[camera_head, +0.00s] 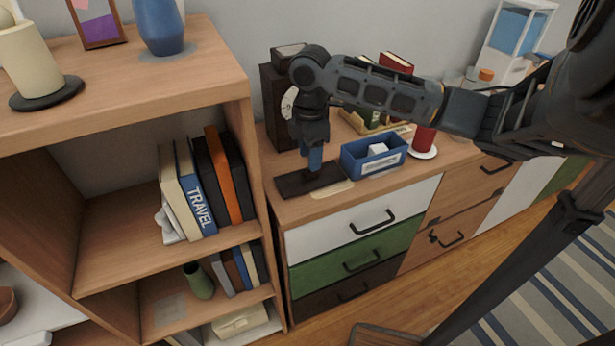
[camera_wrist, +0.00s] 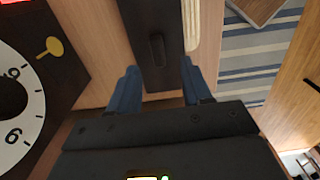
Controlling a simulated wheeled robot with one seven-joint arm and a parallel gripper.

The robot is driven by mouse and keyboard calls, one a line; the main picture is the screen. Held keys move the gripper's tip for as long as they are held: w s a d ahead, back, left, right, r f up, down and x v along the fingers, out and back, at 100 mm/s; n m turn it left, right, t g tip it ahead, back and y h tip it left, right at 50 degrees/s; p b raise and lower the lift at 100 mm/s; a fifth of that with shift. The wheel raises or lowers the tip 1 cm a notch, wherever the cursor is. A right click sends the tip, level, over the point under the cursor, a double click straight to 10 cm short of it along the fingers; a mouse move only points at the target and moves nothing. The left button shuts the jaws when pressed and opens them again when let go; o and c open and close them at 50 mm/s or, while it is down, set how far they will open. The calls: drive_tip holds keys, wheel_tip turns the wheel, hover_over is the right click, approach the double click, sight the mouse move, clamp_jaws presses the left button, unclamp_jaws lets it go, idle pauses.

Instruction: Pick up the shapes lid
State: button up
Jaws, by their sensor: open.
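The shapes lid looks to be the flat dark brown slab (camera_head: 294,184) at the left end of the dresser top. It also shows in the wrist view (camera_wrist: 148,18), with a small raised dark handle (camera_wrist: 157,50) on it. My gripper (camera_head: 315,168) is above the slab, pointing down. In the wrist view its two blue fingers (camera_wrist: 159,75) are apart, one on each side of the slab's near part, with nothing gripped. I cannot tell how far the fingertips are above the slab or whether they touch it.
A dark clock (camera_head: 276,105) stands close behind my gripper; its face fills the left of the wrist view. A blue box (camera_head: 352,163) and a red mug (camera_head: 424,139) are to the right. A taller wooden shelf (camera_head: 235,85) borders the left. Striped rug lies at right.

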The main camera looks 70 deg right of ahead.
sight(311, 176)
drive_tip(key=shift+d+f+p, duration=0.2)
drive_tip(key=shift+f+p, duration=0.1)
drive_tip(key=shift+f, duration=1.95)
clamp_jaws()
